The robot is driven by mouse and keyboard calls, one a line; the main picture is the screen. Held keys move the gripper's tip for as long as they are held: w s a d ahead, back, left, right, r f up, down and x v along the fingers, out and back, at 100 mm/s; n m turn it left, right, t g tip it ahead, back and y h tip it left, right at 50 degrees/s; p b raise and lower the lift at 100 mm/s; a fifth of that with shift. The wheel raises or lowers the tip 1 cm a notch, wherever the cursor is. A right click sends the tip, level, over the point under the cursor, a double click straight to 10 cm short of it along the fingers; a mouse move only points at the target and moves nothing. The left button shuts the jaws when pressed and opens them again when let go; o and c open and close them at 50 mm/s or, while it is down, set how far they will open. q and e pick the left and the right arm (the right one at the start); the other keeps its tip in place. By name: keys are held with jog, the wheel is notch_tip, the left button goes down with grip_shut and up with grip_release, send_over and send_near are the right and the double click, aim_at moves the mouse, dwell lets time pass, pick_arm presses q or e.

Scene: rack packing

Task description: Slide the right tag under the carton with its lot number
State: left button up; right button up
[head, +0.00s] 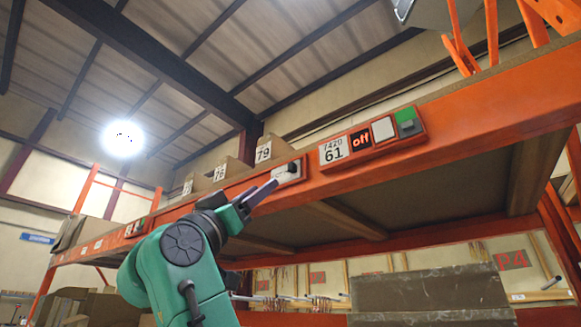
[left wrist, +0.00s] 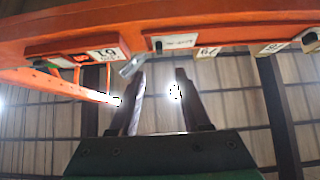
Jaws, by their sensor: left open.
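Cartons stand on the orange shelf, with lot labels reading 79 (head: 263,153) and 76 (head: 219,172); another label farther left is too small to read. A white tag holder (head: 289,171) with a dark knob sits on the beam below and right of the 79 carton. It also shows in the left wrist view (left wrist: 173,42). My left gripper (head: 274,187) is open just below and left of this holder. In the left wrist view its two fingers (left wrist: 160,78) are apart with nothing between them. A small grey piece (left wrist: 131,65) shows near one fingertip. My right gripper is out of view.
An orange beam (head: 470,95) runs across the front of the shelf. A panel (head: 372,137) on it reads 7420 61 and "off", with a white and a green square. Below hang tools on a wall, and a grey-brown box (head: 430,292) stands lower right.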

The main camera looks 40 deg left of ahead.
aim_at(289, 170)
pick_arm(q)
jog(key=p+x, duration=0.6)
jog(key=x, duration=0.4)
jog(key=shift+d, duration=0.1)
jog(key=shift+w+r+p, duration=0.4)
jog(key=shift+w+p, duration=0.05)
jog(key=shift+w, duration=0.25)
jog(key=shift+s, duration=0.4)
jog(key=shift+w, duration=0.2)
jog(key=c, duration=0.5)
jog(key=shift+w, duration=0.1)
grip_shut()
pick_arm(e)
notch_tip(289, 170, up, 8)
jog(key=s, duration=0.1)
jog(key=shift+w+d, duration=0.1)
